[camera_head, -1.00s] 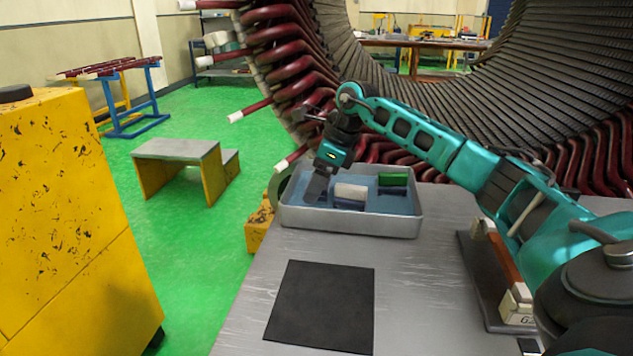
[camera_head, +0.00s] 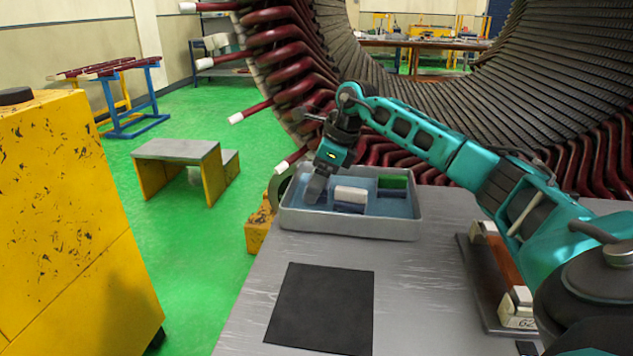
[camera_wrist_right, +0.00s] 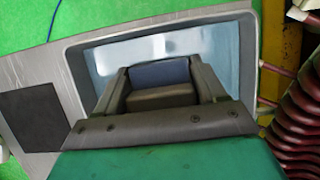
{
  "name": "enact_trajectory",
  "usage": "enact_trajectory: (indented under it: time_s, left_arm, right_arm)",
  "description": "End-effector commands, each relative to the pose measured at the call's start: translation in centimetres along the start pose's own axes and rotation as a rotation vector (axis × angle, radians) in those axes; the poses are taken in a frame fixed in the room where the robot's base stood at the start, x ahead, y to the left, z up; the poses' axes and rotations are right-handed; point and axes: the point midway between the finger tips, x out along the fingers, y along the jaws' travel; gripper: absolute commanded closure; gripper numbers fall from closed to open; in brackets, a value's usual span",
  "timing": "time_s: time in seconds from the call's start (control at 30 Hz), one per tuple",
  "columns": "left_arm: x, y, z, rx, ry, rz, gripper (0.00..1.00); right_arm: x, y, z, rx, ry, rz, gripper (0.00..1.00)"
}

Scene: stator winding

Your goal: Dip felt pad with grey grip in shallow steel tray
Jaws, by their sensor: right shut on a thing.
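The shallow steel tray (camera_head: 408,229) has a pale blue bottom and stands at the far edge of the grey table. My right gripper (camera_head: 315,190) reaches down into the left part of the tray. In the right wrist view, my right gripper (camera_wrist_right: 162,88) is shut on the felt pad with grey grip. Its grey grip (camera_wrist_right: 160,98) sits between the fingers, with the blue felt (camera_wrist_right: 160,73) beyond it. The fingers hide part of the pad, and I cannot tell whether the felt touches the tray bottom. My left gripper is not in view.
A white-gripped pad (camera_head: 350,195) and a green-gripped pad (camera_head: 393,182) lie in the tray to the right of the gripper. A black mat (camera_head: 322,308) lies in front. A holder (camera_head: 500,280) stands at right. The large stator (camera_head: 480,110) rises behind the tray.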

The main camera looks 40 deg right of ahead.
Motion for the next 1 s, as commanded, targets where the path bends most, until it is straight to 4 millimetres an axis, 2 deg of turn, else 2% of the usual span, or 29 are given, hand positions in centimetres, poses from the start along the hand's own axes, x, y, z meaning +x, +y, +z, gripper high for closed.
enact_trajectory:
  time_s: [0.03,0.07,0.47,1.0]
  left_arm:
    - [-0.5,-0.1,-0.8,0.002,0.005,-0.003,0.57]
    - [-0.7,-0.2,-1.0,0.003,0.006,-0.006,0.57]
    - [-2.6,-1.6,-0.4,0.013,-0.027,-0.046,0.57]
    - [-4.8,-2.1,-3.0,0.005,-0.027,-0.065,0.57]
  right_arm:
    - [-1.1,0.0,0.5,0.0,-0.001,-0.001,0.62]
    - [-1.4,0.0,0.6,0.0,-0.001,-0.001,0.62]
    - [-5.1,0.0,2.1,0.0,-0.001,-0.001,0.62]
    - [-9.5,0.0,3.9,0.0,0.0,-0.001,0.62]
